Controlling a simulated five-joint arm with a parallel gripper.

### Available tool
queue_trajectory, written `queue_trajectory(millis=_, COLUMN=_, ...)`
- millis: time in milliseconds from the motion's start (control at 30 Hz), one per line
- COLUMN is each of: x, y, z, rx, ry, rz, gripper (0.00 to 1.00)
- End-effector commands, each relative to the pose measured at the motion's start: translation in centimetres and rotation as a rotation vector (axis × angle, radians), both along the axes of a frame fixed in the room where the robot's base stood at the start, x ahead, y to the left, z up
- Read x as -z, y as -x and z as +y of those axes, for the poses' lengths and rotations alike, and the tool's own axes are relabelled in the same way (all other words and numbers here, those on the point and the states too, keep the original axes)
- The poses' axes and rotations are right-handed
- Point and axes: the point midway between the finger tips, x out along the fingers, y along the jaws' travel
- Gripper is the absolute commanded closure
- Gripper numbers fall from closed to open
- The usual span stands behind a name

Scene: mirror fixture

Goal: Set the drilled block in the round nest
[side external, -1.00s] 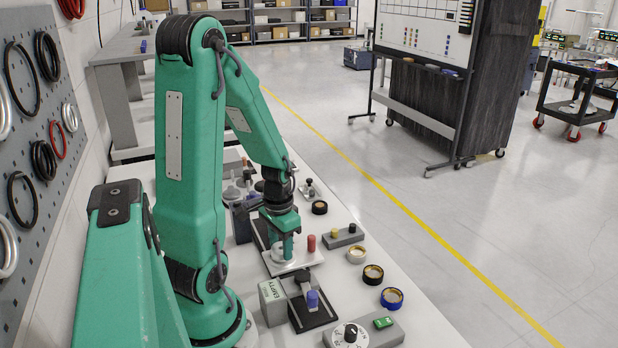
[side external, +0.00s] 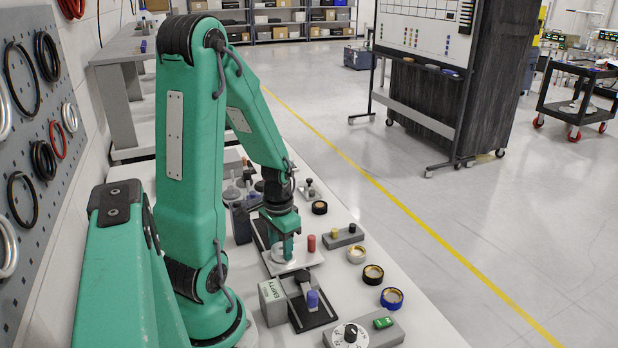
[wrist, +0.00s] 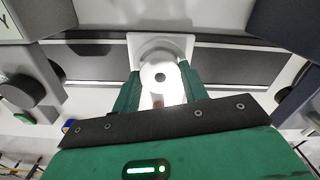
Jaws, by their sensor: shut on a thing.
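My gripper (side external: 286,249) is low over a white square plate (side external: 303,262) in the side view. In the wrist view its two green fingers (wrist: 160,88) close on the sides of the drilled block (wrist: 158,88), a pale piece with a dark round hole in its top. A white rounded form, which looks like the round nest (wrist: 152,45), shows just beyond the block on the plate; in the side view it is partly hidden by the fingers. The block is over or in the nest; I cannot tell whether it touches the bottom.
A red peg (side external: 311,243) stands close to the right of the gripper. A grey block with small knobs (side external: 343,235), several rings (side external: 373,274), a box marked EMPTY (side external: 272,301), a fixture with a blue knob (side external: 312,299) and a dial box (side external: 351,334) stand around on the bench.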

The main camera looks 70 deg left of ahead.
Motion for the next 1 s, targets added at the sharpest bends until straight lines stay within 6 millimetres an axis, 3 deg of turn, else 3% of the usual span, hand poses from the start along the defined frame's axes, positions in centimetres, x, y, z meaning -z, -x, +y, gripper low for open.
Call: queue_trajectory(millis=1000, x=0.95, y=0.01, z=0.00, rx=0.000, ry=0.000, rz=0.000, gripper=0.81)
